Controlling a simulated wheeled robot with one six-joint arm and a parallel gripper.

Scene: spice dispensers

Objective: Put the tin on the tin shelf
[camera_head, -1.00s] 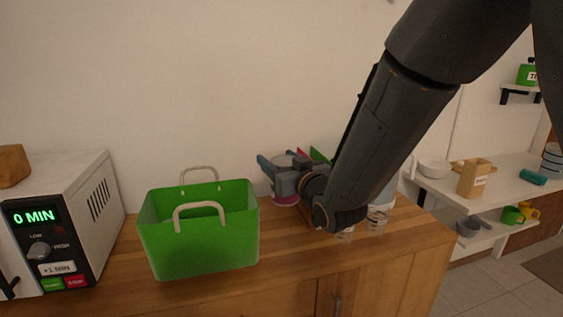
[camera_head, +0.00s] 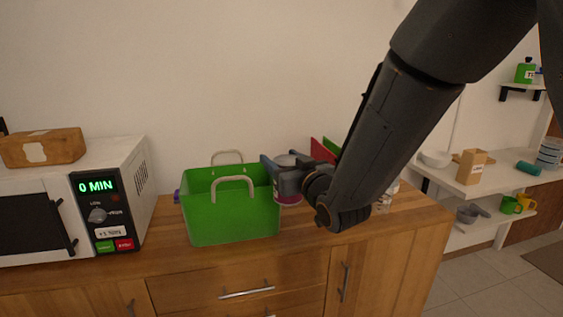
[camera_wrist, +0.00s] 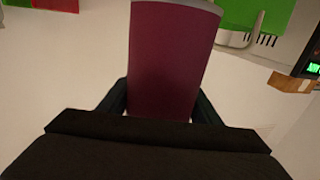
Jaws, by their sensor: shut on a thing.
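A tin (camera_head: 288,197) with a purple-red label and grey rim is held in my gripper (camera_head: 284,172), above the wooden counter beside the green basket. In the wrist view, the tin (camera_wrist: 172,60) fills the middle between my fingers. My gripper is shut on it. A small wall shelf (camera_head: 519,87) at the upper right holds a green container (camera_head: 525,71) with a white label; I cannot tell for certain that this is the tin shelf.
The green basket (camera_head: 232,220) with two handles stands left of my gripper. A microwave (camera_head: 70,205) with a wooden block (camera_head: 42,147) on top is further left. Clear jars stand partly hidden behind my arm. White shelves (camera_head: 485,180) with dishes are at right.

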